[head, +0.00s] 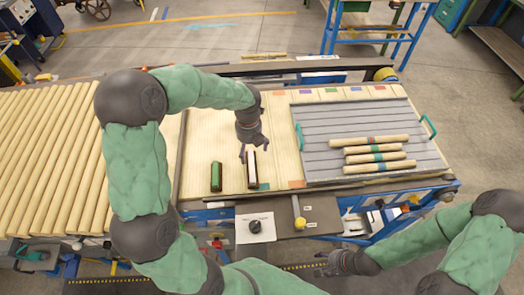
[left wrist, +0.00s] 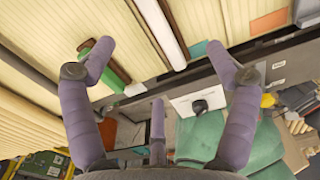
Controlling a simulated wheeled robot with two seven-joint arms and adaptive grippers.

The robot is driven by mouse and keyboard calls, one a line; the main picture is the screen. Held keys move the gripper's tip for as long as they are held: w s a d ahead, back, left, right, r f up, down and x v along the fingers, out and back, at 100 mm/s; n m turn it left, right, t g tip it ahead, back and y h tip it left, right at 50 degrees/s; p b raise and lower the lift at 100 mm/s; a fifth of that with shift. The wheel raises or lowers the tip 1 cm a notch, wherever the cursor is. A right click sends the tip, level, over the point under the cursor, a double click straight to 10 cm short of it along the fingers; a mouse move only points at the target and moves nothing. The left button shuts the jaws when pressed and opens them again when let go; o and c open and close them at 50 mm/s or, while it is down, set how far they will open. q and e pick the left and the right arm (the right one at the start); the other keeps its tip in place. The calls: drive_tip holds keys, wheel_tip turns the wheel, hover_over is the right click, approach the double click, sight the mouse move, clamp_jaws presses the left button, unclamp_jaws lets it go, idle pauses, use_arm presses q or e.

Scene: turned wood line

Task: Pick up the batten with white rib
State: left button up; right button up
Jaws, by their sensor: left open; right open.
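The batten with white rib (head: 252,172) lies lengthwise on the cream slatted table, its white strip facing up between dark edges. It also shows in the left wrist view (left wrist: 161,32), ahead of my fingers. My left gripper (head: 246,153) is open and empty over the far end of this batten; the gap to it is hard to judge. In the left wrist view the open fingers (left wrist: 160,68) spread apart with nothing between them. A batten with green rib (head: 216,178) lies just left of it. My right gripper (head: 333,263) is open, low in front of the table.
A grey ribbed tray (head: 312,125) with teal handles holds several turned wood rods with coloured bands on the right. Close-packed wooden rods (head: 45,150) fill the left. A white card with a black knob (head: 255,227) and a yellow-handled tool (head: 298,210) sit at the front edge.

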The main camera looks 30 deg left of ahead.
sight(250, 165)
use_arm(q)
drive_tip(key=f, duration=0.5)
drive_tip(key=shift+s+f, duration=0.1)
drive_tip(key=shift+s, duration=0.1)
drive_tip(key=shift+s+a+f, duration=0.1)
drive_tip(key=shift+s+f, duration=0.05)
drive_tip(key=shift+f, duration=0.4)
wheel_tip(250, 165, down, 4)
drive_tip(key=shift+a+f+b, duration=0.1)
drive_tip(key=shift+a+b, duration=0.05)
drive_tip(key=shift+b, duration=0.15)
drive_tip(key=c, duration=1.3)
